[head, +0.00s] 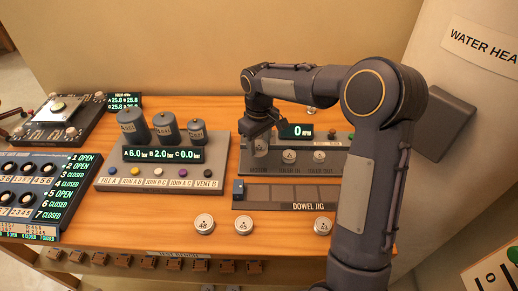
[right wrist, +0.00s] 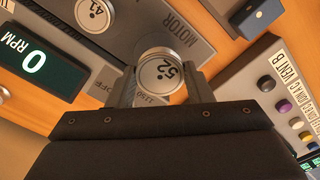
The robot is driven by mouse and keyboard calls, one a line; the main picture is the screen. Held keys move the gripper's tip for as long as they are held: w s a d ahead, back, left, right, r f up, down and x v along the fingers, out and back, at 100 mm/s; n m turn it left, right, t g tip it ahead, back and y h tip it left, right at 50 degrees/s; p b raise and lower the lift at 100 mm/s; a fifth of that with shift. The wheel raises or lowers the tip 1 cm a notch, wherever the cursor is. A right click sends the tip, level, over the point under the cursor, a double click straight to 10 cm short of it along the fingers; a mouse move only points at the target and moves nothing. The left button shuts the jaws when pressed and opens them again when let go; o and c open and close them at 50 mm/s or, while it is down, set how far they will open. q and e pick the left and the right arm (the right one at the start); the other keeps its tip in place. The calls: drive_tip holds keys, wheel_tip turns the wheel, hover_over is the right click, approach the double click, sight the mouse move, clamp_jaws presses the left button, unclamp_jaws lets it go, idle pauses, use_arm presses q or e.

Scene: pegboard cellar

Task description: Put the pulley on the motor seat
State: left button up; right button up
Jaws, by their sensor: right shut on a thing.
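My right gripper (head: 260,133) reaches down over the left end of a grey panel (head: 245,166) with a 0 RPM display. In the right wrist view its fingers (right wrist: 160,88) are shut on a silver round pulley marked 52 (right wrist: 160,73). The pulley (head: 261,147) shows partly below the fingers in the head view. It is at the panel end labelled MOTOR (right wrist: 180,28). The motor seat itself is hidden under pulley and gripper, and I cannot tell whether the pulley touches it. My left gripper is not in view.
A disc marked 41 (right wrist: 92,14) sits beside, on the panel. Three silver discs stand along the front: left (head: 204,223), middle (head: 243,224), right (head: 322,226). A dowel jig (head: 300,196) lies before the panel. A valve box with cylinders (head: 150,176) stands left.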

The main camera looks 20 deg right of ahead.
sight(259, 144)
drive_tip(key=shift+w+d+f, duration=0.1)
drive_tip(key=shift+w+f, duration=0.1)
drive_tip(key=shift+f, duration=0.15)
drive_tip(key=shift+w+f, duration=0.1)
drive_tip(key=shift+f, duration=1.5)
drive_tip(key=shift+f, duration=0.2)
drive_tip(key=o, duration=1)
drive_tip(key=shift+r, duration=0.15)
